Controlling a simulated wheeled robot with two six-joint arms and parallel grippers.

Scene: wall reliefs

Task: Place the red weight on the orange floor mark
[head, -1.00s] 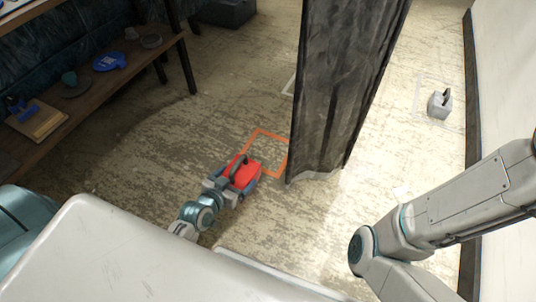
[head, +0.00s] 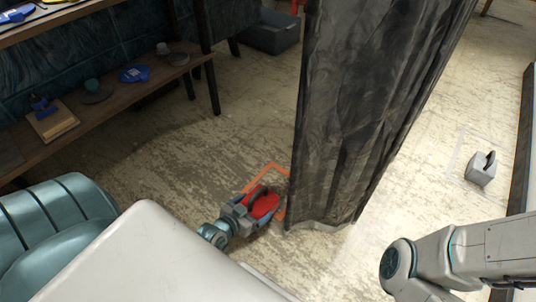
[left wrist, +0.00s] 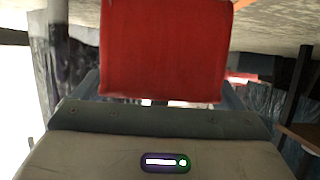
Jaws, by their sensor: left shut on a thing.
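The red weight (head: 264,205), with a dark handle on top, is held in my left gripper (head: 250,211), low over the floor in the head view. In the left wrist view the red weight (left wrist: 165,50) fills the upper middle, between the fingers. The orange floor mark (head: 270,171) is an outline on the floor. The weight overlaps its near part in the head view; I cannot tell whether the weight touches the floor. The curtain hides part of the mark's right side. My right arm shows at lower right, but its gripper is out of view.
A dark hanging curtain (head: 360,110) stands just right of the mark. A grey weight (head: 481,169) sits within a pale floor outline at right. A wooden shelf (head: 110,106) with several items runs along the left. A grey bin (head: 271,33) is at the back. Floor left of the mark is clear.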

